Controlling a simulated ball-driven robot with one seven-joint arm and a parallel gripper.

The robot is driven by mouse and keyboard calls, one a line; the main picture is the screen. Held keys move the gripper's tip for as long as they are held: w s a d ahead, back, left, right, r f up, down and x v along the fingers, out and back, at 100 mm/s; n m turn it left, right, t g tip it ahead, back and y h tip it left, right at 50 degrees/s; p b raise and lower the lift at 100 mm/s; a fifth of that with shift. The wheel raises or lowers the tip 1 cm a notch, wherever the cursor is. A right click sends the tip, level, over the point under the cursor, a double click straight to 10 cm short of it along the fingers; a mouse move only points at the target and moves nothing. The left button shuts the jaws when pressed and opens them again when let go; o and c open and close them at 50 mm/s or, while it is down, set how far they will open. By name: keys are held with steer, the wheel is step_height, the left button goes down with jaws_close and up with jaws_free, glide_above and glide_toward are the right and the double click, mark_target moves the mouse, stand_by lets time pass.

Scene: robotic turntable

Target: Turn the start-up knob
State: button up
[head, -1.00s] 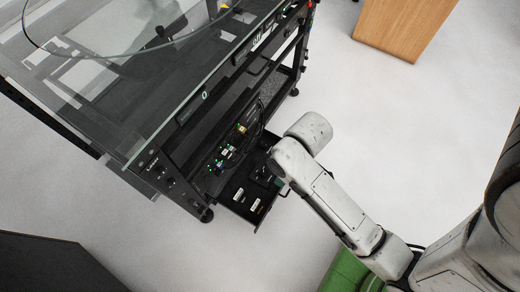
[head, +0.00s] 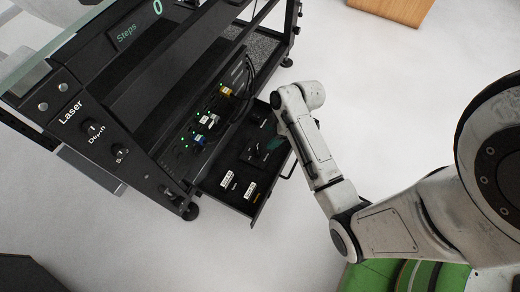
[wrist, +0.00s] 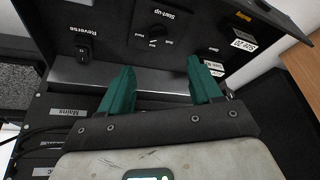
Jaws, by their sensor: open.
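The start-up knob (wrist: 155,31) is a small black dial on the black panel, with white lettering around it, at the upper middle of the wrist view. In the head view, its panel (head: 228,203) is an open drawer low on the turntable rack, and the knob (head: 256,151) shows small and dark. My gripper (wrist: 160,70) has two green fingers spread apart, with nothing between them. The fingers point toward the panel, and the knob lies beyond the gap between them in the wrist view. In the head view my arm mostly hides the gripper.
A Reverse switch (wrist: 84,50) sits left of the knob in the wrist view. White-labelled parts (wrist: 241,38) lie to its right. The drawer handle (head: 289,165) juts out near my arm. Cables (head: 241,84) hang above the drawer. The pale floor is open in front.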

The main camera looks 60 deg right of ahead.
mark_target(258, 151)
steer(key=b+x, duration=0.6)
steer(key=x, duration=0.5)
steer(key=shift+d+f, duration=0.15)
steer(key=c, duration=1)
